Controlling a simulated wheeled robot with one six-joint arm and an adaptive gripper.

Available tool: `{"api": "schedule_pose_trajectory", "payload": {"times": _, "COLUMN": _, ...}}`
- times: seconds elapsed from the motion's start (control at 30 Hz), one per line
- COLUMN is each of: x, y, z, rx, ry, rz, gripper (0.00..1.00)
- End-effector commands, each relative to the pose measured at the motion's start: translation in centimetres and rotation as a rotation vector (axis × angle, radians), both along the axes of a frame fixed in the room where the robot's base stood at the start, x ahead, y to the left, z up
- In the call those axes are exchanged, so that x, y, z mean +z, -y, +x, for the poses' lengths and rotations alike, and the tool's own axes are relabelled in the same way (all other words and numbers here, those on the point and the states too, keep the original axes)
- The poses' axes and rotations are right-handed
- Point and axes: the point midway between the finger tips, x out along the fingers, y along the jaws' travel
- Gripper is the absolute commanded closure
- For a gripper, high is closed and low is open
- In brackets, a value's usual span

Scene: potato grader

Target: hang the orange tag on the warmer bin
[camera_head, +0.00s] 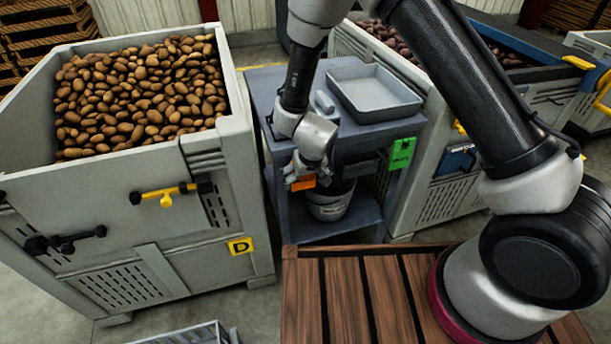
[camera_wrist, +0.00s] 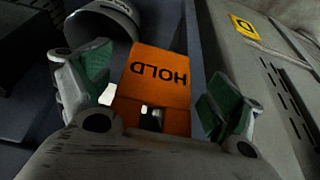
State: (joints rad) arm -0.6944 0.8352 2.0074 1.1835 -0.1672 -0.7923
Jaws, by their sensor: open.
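The orange tag (camera_head: 303,183) reads HOLD in the wrist view (camera_wrist: 158,78). It is at the front of the blue-grey cart (camera_head: 268,88), just below my gripper (camera_head: 318,172). In the wrist view my gripper (camera_wrist: 152,92) is open, with one green-padded finger on each side of the tag and gaps between. What supports the tag is not clear. Two bins of potatoes show: the left bin (camera_head: 215,205) with a yellow D plate, and the right bin (camera_head: 440,205). I cannot tell which is warmer.
A grey tray (camera_head: 374,92) lies on the cart top. A green tag (camera_head: 402,153) hangs at the cart's right front corner. The left bin has a yellow-handled peg (camera_head: 166,199) and a black one (camera_head: 65,241).

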Motion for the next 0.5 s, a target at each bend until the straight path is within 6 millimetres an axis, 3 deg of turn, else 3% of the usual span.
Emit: {"api": "schedule_pose_trajectory", "payload": {"times": 0.5, "x": 6.2, "y": 1.1, "z": -3.1, "rx": -0.002, "ry": 0.001, "rz": 0.001, "gripper": 0.08}}
